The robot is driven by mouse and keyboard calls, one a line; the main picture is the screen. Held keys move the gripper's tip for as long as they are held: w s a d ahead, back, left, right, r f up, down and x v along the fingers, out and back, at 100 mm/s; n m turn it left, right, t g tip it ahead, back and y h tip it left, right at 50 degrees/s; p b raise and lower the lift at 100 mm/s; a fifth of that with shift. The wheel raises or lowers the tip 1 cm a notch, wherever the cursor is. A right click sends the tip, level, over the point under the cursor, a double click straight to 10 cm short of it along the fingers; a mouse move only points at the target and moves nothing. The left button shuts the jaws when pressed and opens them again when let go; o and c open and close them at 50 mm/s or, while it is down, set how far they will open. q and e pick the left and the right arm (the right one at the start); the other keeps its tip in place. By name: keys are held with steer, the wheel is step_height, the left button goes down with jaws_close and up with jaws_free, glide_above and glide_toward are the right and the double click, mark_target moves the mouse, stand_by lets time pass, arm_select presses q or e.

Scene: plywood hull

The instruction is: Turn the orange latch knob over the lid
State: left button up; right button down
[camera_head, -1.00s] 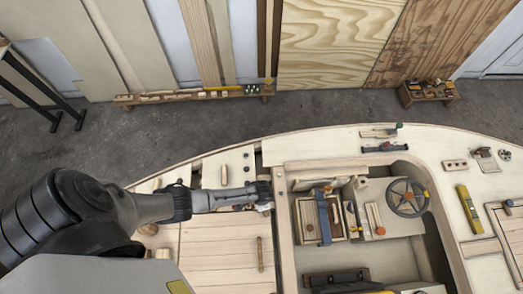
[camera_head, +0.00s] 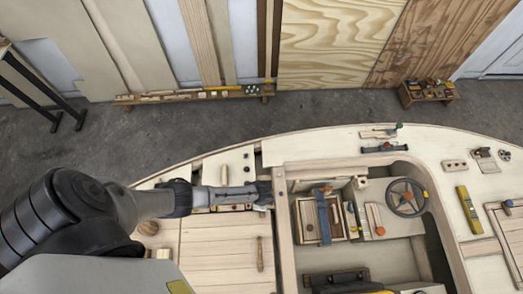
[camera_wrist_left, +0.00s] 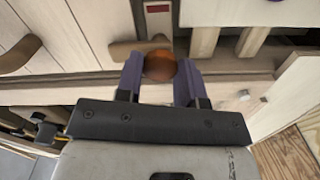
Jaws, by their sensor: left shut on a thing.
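The orange latch knob (camera_wrist_left: 160,66) is round and brownish orange in the left wrist view. It sits between the two purple fingers of my left gripper (camera_wrist_left: 160,80), which are shut on it. A brown wooden piece (camera_wrist_left: 124,50) lies just left of the knob; I cannot tell whether it is joined to it. In the head view my left gripper (camera_head: 265,190) is at the edge of the pale deck, and the knob is hidden there. A planked panel (camera_head: 215,255), possibly the lid, lies below the arm. My right gripper is not in view.
A raised wooden frame (camera_head: 284,240) stands close right of my gripper. A yellow level (camera_head: 467,210) lies on the right deck.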

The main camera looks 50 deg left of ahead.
arm_select(q)
steer(key=o, duration=0.9)
steer(key=shift+r, duration=0.15)
steer(key=shift+r, duration=0.25)
step_height(320, 180, up, 13)
steer(key=shift+p, duration=0.75)
